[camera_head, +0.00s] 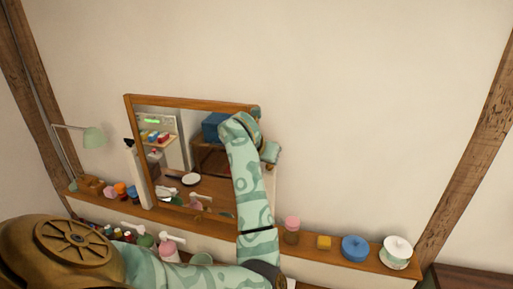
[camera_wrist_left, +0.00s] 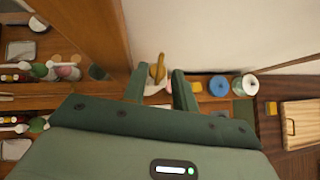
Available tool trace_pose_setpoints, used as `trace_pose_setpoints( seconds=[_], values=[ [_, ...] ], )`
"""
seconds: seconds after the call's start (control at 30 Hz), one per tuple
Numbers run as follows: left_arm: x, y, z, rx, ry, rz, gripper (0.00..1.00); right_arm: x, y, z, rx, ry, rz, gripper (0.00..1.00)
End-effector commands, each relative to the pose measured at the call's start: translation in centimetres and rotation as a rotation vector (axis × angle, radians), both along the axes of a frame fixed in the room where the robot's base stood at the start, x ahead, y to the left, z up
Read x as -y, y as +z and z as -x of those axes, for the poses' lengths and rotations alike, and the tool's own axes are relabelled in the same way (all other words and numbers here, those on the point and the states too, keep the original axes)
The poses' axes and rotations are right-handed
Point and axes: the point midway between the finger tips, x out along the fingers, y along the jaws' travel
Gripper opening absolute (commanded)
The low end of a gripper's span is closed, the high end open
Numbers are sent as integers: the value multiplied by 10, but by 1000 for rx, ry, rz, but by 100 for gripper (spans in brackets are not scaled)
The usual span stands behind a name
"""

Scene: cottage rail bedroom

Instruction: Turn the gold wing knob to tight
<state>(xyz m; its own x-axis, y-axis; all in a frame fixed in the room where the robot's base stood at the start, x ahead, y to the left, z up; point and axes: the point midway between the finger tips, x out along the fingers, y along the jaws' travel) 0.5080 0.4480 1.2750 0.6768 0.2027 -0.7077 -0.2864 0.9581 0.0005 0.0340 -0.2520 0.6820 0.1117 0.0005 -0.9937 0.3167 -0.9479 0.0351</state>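The gold wing knob (camera_wrist_left: 157,70) shows in the left wrist view, upright beside the wooden frame of the mirror. My left gripper (camera_wrist_left: 160,79) is open, its two green fingers on either side of the knob in the picture. A gap shows between the knob and each finger; whether the fingertips reach its depth I cannot tell. In the head view my left arm rises across the right side of the mirror (camera_head: 180,103), with part of the pale green gripper just right of its frame. The knob is hidden there. My right gripper is in neither view.
On the wooden shelf (camera_head: 333,257), right of my arm, stand a pink-topped jar (camera_head: 292,229), a yellow block (camera_head: 323,242), a blue round container (camera_head: 355,248) and a white lidded pot (camera_head: 397,250). The wall above is clear.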

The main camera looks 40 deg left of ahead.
Motion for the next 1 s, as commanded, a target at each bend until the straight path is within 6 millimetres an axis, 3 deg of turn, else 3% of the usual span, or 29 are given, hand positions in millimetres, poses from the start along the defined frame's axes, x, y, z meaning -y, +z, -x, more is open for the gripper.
trace_pose_setpoints(
  seconds=[0.3,0.5,0.93,1.0],
  values=[
    [16,66,58,3,3,-5,28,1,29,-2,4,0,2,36],
    [24,94,85,1,1,-5,28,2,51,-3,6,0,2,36],
    [28,100,95,1,-1,-1,28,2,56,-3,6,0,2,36],
    [28,99,95,-3,-1,-1,15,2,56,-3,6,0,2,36]
  ],
)
